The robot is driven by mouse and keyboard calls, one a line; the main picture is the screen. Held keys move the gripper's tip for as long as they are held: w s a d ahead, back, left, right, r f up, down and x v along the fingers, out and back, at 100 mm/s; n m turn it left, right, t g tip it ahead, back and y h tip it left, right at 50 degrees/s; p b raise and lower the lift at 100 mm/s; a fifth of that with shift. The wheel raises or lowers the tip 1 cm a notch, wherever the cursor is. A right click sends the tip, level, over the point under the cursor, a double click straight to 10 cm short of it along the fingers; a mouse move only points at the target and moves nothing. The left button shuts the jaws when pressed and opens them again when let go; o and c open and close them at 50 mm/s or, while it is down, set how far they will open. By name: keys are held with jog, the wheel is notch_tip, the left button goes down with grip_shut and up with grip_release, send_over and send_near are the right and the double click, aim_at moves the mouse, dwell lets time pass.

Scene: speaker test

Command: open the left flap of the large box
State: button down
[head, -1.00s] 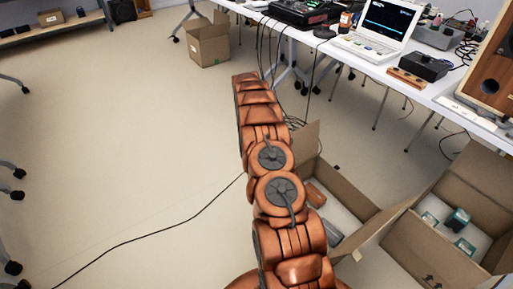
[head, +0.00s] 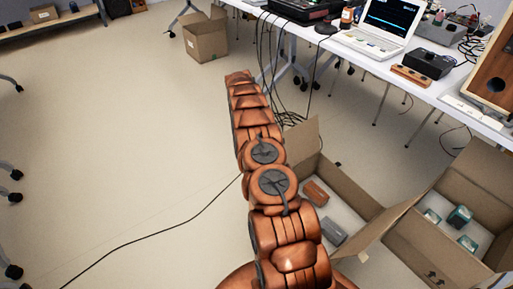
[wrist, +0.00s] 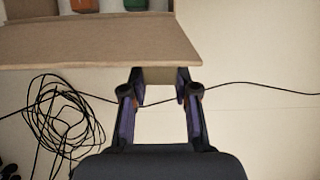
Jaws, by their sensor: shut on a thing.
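An open cardboard box (head: 352,187) stands on the floor right of my arm in the head view, with one flap (head: 302,145) raised at its far left. It holds a reddish-brown item (head: 315,193) and a grey item (head: 334,232). In the wrist view, a wide cardboard flap (wrist: 90,42) spans the upper left, with an orange and a green item behind it. My gripper (wrist: 160,78) is at the flap's near edge, its fingers apart with a darker piece of cardboard between the tips. My arm hides the gripper in the head view.
A second open box (head: 430,250) with several teal-topped items stands at right. A small box (head: 205,38) stands farther back. A white table (head: 370,65) with electronics runs along the right. Coiled black cable (wrist: 62,122) lies left of my gripper.

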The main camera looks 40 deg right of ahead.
jog(key=shift+s+a+f, duration=0.15)
jog(key=shift+f, duration=0.1)
jog(key=c, duration=0.8)
grip_release()
jog(key=shift+r, duration=0.1)
jog(key=shift+c, duration=0.2)
jog(key=shift+r, duration=0.15)
notch_tip(320, 180, up, 10)
jog(key=shift+f, duration=0.1)
